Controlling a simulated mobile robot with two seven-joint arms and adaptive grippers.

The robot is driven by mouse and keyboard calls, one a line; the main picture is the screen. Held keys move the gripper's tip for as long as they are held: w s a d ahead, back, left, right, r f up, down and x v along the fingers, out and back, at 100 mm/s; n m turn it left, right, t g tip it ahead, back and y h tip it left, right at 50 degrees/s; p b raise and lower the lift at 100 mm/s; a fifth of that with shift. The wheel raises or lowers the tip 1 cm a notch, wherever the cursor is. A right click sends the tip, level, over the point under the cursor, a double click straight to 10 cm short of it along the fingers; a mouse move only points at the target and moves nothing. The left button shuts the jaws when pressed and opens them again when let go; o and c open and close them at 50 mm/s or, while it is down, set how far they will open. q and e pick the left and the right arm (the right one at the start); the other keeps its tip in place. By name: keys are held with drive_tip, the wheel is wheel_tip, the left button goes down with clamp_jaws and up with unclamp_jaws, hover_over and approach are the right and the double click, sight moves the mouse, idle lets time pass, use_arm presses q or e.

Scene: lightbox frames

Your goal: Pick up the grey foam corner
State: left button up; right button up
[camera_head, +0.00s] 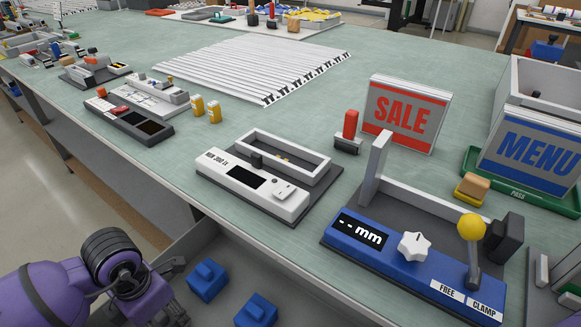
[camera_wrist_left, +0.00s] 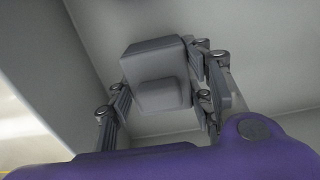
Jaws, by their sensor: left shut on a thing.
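The grey foam corner (camera_wrist_left: 153,60) is a blocky grey piece with a smaller raised block on its near face. In the left wrist view it sits between the two fingers of my left gripper (camera_wrist_left: 162,84), which is shut on it. Pale grey walls and a floor surround it there; I cannot tell whether it touches the floor. In the head view my left gripper (camera_head: 170,312) is low at the bottom edge, beside the open drawer or tray below the bench, and the grey piece cannot be made out. My right gripper is not in view.
Two blue foam corners (camera_head: 207,281) lie in the grey tray (camera_head: 200,241) right of my left gripper. The green bench top (camera_head: 215,125) stands above it, its front edge close by. A blue mm-display device (camera_head: 400,255) and a white device (camera_head: 250,178) stand near that edge.

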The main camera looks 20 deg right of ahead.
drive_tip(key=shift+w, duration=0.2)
use_arm(q)
drive_tip(key=shift+r, duration=0.55)
wheel_tip(320, 180, up, 2)
drive_tip(key=shift+r, duration=0.25)
drive_tip(key=shift+s+d+r+p, duration=0.2)
drive_tip(key=shift+s+d+r, duration=0.15)
drive_tip(key=shift+s+r, duration=1.6)
drive_tip(key=shift+s+d+r+p, duration=0.3)
drive_tip(key=shift+s+r, duration=0.9)
drive_tip(key=shift+s, duration=1.45)
drive_tip(key=shift+s+d+r+p, duration=0.1)
drive_tip(key=shift+s+d+r, duration=0.35)
drive_tip(key=shift+s+r, duration=1.5)
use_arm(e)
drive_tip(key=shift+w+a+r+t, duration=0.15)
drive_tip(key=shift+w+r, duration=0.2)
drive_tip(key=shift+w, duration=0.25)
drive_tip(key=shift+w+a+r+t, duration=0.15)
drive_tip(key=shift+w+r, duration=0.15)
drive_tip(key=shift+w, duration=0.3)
use_arm(q)
drive_tip(key=shift+s+f, duration=0.3)
drive_tip(key=shift+f, duration=0.1)
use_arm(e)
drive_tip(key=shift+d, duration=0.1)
